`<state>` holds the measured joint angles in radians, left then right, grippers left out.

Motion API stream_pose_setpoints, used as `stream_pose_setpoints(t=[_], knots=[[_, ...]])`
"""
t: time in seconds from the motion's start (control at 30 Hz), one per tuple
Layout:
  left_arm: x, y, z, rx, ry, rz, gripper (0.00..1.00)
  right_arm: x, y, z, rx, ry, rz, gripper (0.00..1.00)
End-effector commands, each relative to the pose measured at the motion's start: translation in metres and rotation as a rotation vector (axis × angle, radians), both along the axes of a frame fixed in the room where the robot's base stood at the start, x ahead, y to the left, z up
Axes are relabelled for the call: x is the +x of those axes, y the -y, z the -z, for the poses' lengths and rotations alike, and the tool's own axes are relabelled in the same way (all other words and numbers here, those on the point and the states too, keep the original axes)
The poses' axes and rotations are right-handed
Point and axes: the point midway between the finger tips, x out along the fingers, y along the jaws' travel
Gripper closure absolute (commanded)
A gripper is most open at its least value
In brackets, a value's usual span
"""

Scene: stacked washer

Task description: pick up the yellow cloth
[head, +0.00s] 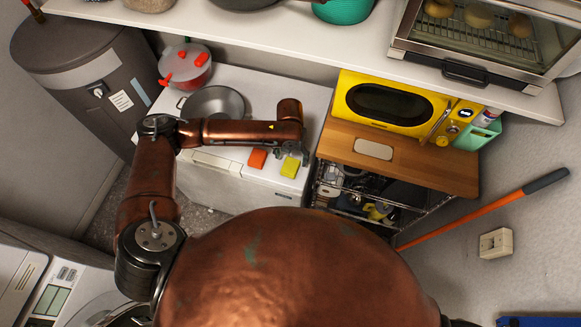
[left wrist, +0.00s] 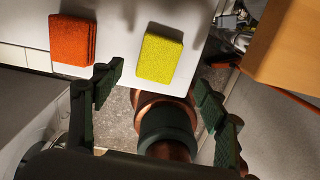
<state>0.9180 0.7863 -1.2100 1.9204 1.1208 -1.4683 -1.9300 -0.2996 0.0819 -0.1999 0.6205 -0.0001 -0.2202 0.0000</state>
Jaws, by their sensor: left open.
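The yellow cloth (head: 290,168) is a small folded block lying flat near the front edge of a white appliance top (head: 246,82). It also shows in the left wrist view (left wrist: 160,57), where an orange cloth (left wrist: 72,40) lies to its left. My left gripper (head: 294,153) is close to the yellow cloth in the head view. In the left wrist view my left gripper (left wrist: 160,90) is open and empty, with its fingers spread wide apart and the yellow cloth beyond the gap between them. The cloth looks untouched. My right gripper is not in view.
A yellow microwave (head: 392,103) sits on a wooden-topped rack (head: 440,172) to the right. A white shelf (head: 300,30) overhangs the back. A grey bin (head: 85,75) stands left.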

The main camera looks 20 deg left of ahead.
Motion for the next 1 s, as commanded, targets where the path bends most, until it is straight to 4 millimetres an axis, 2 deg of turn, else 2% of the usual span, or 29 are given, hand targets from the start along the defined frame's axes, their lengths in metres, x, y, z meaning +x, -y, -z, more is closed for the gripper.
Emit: stream_pose_setpoints(t=[0.1,0.37,0.7,1.0], knots=[[0.003,-0.006,0.003,0.014,-0.004,0.026,0.33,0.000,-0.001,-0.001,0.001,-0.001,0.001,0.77],[0.002,-0.005,0.029,0.014,-0.006,0.027,0.33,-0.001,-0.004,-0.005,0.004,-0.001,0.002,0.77],[0.000,-0.002,0.072,0.014,-0.003,0.027,0.33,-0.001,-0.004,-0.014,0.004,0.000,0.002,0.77],[0.001,-0.002,0.076,0.014,-0.002,0.027,0.35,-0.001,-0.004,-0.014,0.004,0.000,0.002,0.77]])
